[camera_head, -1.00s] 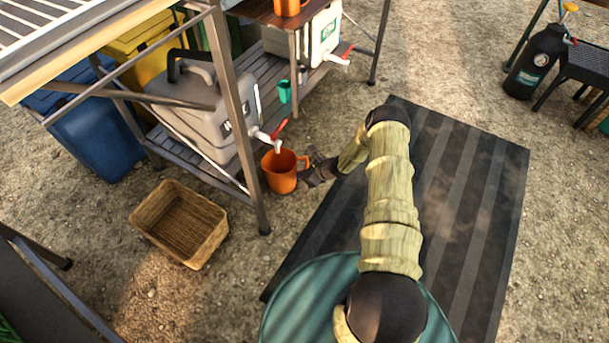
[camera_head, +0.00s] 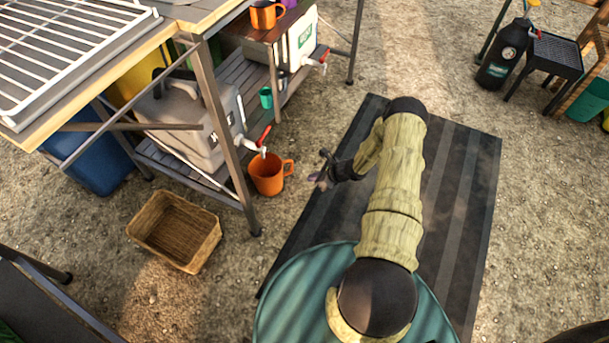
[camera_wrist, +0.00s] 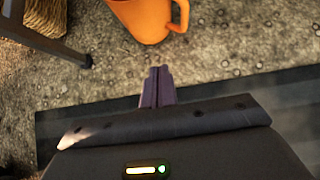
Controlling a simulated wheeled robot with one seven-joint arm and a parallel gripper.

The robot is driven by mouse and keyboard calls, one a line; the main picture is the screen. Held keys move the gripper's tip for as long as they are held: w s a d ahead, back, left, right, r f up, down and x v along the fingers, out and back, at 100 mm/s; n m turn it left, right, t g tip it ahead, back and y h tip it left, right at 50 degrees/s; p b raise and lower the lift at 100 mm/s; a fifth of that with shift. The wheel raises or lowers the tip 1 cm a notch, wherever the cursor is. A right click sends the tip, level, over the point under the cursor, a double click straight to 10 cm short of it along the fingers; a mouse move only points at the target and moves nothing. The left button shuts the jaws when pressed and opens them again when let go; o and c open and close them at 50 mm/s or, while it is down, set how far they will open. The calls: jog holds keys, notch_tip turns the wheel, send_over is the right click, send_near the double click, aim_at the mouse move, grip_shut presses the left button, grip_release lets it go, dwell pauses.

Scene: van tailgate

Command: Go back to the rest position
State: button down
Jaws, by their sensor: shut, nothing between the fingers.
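My gripper (camera_head: 320,181) is at the end of my bent arm, over the left edge of the dark striped mat. Its fingers are shut and empty, and they also show in the wrist view (camera_wrist: 158,86). An orange mug (camera_head: 267,174) is to the left of my gripper with a clear gap between them. The mug appears below the red-handled tap of a grey water container (camera_head: 190,128). The wrist view shows the mug (camera_wrist: 146,18) at the top, beyond the fingertips, cut off by the frame edge.
A metal-framed table (camera_head: 217,105) with a slatted shelf stands at left. A wicker basket (camera_head: 172,262) is on the ground. Another orange mug (camera_head: 265,15) and a white container (camera_head: 301,45) are farther back. A black bottle (camera_head: 503,60) stands back right. The mat (camera_head: 462,190) is otherwise clear.

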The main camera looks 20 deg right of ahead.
jog(key=s+a+r+n+g+p, duration=0.2)
jog(key=r+n, duration=0.2)
jog(key=r, duration=0.5)
jog(key=s+a+r+n+g+h+p, duration=0.1)
jog(key=s+a+r+n, duration=0.15)
jog(key=r+n, duration=0.45)
jog(key=s+a+r+n+g+p, duration=0.1)
jog(key=a+r+n+g+p, duration=0.1)
jog(key=r, duration=0.9)
jog(key=s+a+r+n+t+h+p, duration=0.1)
jog(key=s+r+n+h+p, duration=0.2)
jog(key=s+r+n, duration=0.7)
jog(key=s+a+r+n+t+h+p, duration=0.15)
jog(key=s+r+n, duration=0.35)
jog(key=r, duration=1)
notch_tip(320, 180, up, 38)
jog(key=s+m+g+p, duration=0.1)
jog(key=p, duration=3.7)
jog(key=shift+f+h+p, duration=0.2)
jog(key=shift+h+p, duration=0.15)
jog(key=shift+h, duration=0.1)
jog(key=shift+s+a, duration=0.1)
jog(key=shift+a, duration=0.05)
